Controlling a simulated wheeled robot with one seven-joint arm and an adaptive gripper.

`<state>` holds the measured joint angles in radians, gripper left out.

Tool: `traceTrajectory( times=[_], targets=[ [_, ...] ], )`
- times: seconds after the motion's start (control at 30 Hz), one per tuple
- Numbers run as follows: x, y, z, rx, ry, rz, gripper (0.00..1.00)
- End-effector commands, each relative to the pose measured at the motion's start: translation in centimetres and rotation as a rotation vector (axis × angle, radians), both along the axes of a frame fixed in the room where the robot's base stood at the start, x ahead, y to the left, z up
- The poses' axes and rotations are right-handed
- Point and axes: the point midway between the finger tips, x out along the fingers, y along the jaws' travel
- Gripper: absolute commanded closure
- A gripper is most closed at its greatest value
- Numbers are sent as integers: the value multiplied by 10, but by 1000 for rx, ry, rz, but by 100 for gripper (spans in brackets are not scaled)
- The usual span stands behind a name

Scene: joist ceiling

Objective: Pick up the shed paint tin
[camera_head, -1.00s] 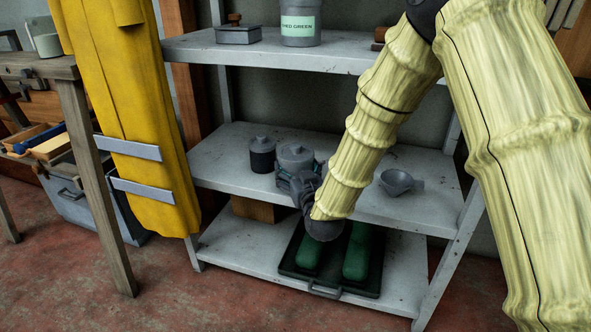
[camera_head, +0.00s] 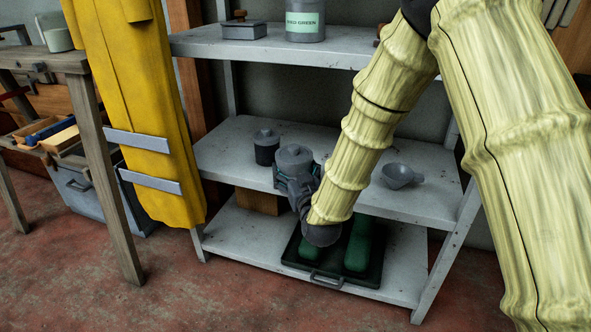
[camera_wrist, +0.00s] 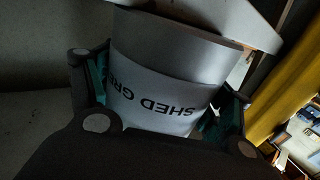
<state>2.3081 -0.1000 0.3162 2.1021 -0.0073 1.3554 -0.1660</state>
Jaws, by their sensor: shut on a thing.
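A grey lidded paint tin (camera_head: 294,160) is at the front edge of the middle shelf in the head view. My gripper (camera_head: 292,178) is shut on its sides from the front. In the wrist view the tin (camera_wrist: 165,75) fills the middle, with a pale label reading "SHED GRE…" upside down and the rest cut off. The fingers press on it left and right. I cannot tell whether its base touches the shelf. Another tin (camera_head: 305,22), with a pale green label that also seems to read "SHED GREEN", stands on the top shelf.
On the middle shelf (camera_head: 232,150), a dark lidded jar (camera_head: 266,150) stands left of the held tin and a grey funnel-like bowl (camera_head: 398,175) right. Below are a dark tray (camera_head: 328,280) with green rolls and a wooden block (camera_head: 257,202). A yellow coat (camera_head: 150,90) hangs left.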

Motion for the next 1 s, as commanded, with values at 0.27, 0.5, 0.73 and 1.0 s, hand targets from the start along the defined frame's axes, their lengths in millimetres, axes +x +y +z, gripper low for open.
traceTrajectory(
  times=[0.27,0.5,0.73,1.0],
  targets=[
    [0,1,0,0,0,1,0],
    [0,0,0,0,0,0,0],
    [-8,-3,0,0,1,0,0],
    [-49,-15,0,-1,2,0,0]
  ],
)
